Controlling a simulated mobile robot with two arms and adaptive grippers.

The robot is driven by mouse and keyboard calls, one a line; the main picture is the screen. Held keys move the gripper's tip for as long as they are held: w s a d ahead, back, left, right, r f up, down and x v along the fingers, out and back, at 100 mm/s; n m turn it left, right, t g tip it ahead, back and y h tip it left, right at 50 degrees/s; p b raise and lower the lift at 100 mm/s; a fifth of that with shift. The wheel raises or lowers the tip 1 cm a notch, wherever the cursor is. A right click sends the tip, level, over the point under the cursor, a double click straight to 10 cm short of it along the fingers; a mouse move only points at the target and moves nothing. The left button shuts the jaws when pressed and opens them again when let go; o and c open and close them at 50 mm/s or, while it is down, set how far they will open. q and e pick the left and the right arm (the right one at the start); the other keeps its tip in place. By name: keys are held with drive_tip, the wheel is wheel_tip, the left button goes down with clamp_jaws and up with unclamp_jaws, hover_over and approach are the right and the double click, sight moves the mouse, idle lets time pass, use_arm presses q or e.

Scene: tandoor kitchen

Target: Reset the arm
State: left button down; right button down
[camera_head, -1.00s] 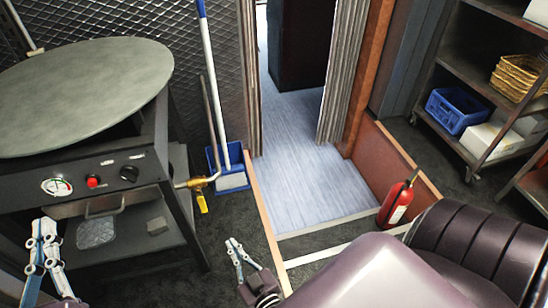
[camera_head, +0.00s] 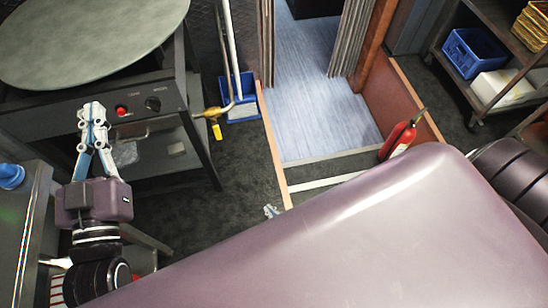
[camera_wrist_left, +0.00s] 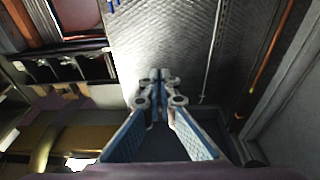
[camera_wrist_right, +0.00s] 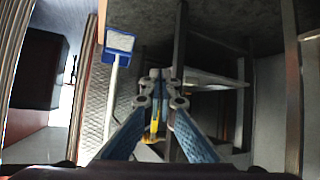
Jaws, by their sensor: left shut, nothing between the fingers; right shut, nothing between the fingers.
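My left gripper (camera_head: 94,108) is raised in front of the round-topped stove at the left of the head view. Its fingertips meet and hold nothing; in the left wrist view (camera_wrist_left: 160,76) they also meet, with a patterned metal wall beyond. My right gripper (camera_head: 271,210) shows only as a small tip at the edge of my large purple arm link, which hides the rest. In the right wrist view (camera_wrist_right: 160,75) its fingertips are together and empty, with the yellow valve handle (camera_wrist_right: 153,130) behind them.
The stove (camera_head: 85,45) has a gas valve (camera_head: 216,130) on its right. A blue dustpan (camera_head: 242,108) stands by the doorway. A fire extinguisher (camera_head: 398,140) stands at the right. A blue crate (camera_head: 472,52) sits on a shelf. The doorway floor (camera_head: 325,90) is clear.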

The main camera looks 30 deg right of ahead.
drive_tip(key=shift+s+f, duration=0.1)
idle(0.6)
